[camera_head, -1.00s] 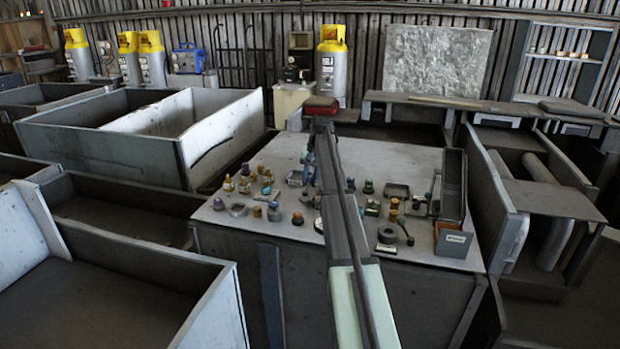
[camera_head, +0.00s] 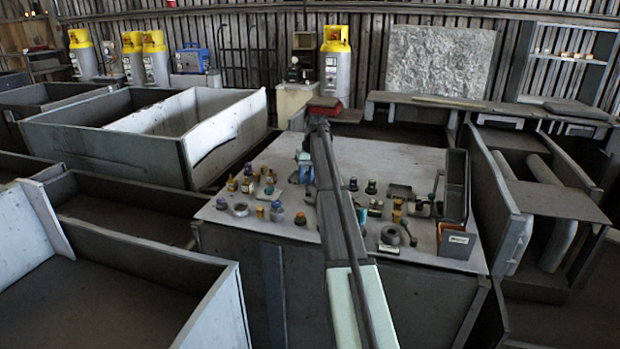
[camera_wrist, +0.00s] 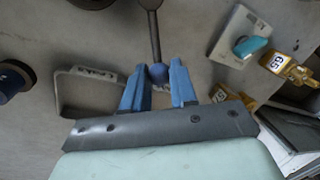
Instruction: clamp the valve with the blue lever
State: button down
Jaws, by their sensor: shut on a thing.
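In the wrist view, a grey lever rod (camera_wrist: 155,38) with a round blue knob (camera_wrist: 158,73) at its near end runs up to a dark body (camera_wrist: 150,3), cut off at the top edge. I take this for the valve with the blue lever. The blue fingers of my gripper (camera_wrist: 158,82) stand on either side of the knob, shut on it. In the head view my gripper (camera_head: 305,172) is low over the middle of the work table, and my arm hides part of the table. The valve cannot be made out there.
The wrist view shows a square grey frame (camera_wrist: 72,100) left of the fingers, a white plate with a teal part (camera_wrist: 246,46) and a yellow tagged fitting (camera_wrist: 284,66) at right. The table (camera_head: 385,158) has several small parts, a tall grey bin (camera_head: 455,185) and an orange-sided box (camera_head: 455,243).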

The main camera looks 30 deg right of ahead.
jog(key=a+n, duration=0.2)
jog(key=shift+w+n+g, duration=0.25)
jog(key=shift+n+g, duration=0.05)
jog(key=shift+n, duration=0.1)
jog(key=n, duration=0.1)
jog(key=a+n, duration=0.1)
jog(key=shift+a+n, duration=0.3)
jog(key=shift+n, duration=0.1)
jog(key=a+n, duration=0.1)
jog(key=a+n+g, duration=0.1)
jog(key=n, duration=0.1)
jog(key=shift+s, duration=0.35)
jog(key=shift+s+a+n+h, duration=0.15)
jog(key=shift+s+a+n, duration=0.15)
jog(key=shift+n, duration=0.5)
jog(key=shift+s+a+n+h, duration=0.15)
jog(key=shift+a+n, duration=0.25)
jog(key=shift+n, duration=0.4)
jog(key=c, duration=0.9)
grip_release()
jog(key=shift+w+d+r, duration=0.15)
jog(key=shift+r, duration=1.1)
jog(key=shift+w+d+r, duration=0.15)
jog(key=shift+w+r, duration=0.05)
jog(key=shift+r, duration=1)
jog(key=shift+w+d+r, duration=0.15)
jog(key=shift+r, duration=1.1)
